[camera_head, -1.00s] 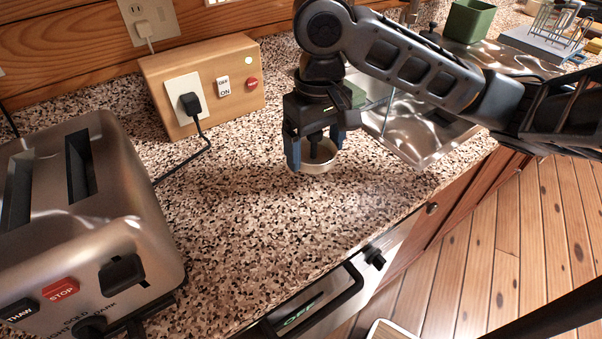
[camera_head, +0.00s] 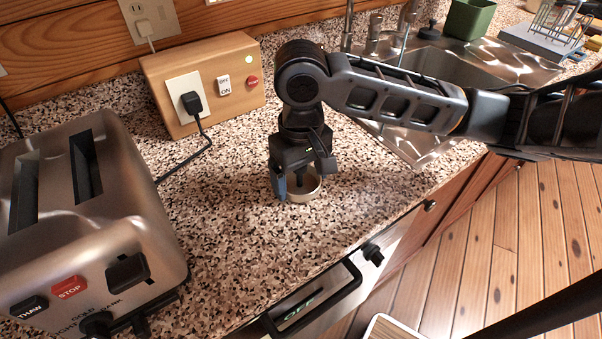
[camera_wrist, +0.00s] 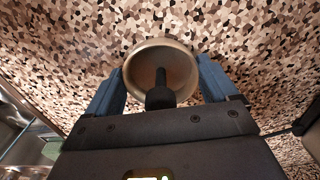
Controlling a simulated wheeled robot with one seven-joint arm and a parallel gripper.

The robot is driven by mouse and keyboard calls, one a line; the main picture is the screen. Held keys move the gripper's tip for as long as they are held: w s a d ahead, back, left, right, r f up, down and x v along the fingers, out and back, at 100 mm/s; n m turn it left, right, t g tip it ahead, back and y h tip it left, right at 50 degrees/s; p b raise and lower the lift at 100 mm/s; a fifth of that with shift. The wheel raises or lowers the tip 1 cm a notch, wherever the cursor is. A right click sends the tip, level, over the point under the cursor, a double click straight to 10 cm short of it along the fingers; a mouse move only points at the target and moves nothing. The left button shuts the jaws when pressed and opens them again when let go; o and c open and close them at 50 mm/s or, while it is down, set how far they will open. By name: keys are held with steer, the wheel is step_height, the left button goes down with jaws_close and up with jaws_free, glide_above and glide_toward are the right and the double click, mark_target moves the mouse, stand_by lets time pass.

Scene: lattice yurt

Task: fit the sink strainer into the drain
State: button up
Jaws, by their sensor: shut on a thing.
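The sink strainer looks like a round beige cup (camera_head: 313,191) with a dark upright knob in its middle. My gripper (camera_head: 301,180) is shut on it, pointing down over the speckled counter left of the sink. In the wrist view the strainer (camera_wrist: 180,66) sits between the two blue fingers, its open side and knob facing the camera. Whether it touches the counter is hard to tell. The steel sink (camera_head: 455,66) is at the upper right, partly behind my arm. I cannot make out its drain.
A steel toaster (camera_head: 85,225) stands at the left front. A wooden socket box (camera_head: 235,75) with a plugged cord is behind. A dark knobbed piece (camera_head: 430,31) and a green container (camera_head: 469,18) stand by the sink. The speckled counter (camera_head: 225,235) is clear in front.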

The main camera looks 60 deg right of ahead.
steer(key=o, duration=0.9)
steer(key=shift+f, duration=0.1)
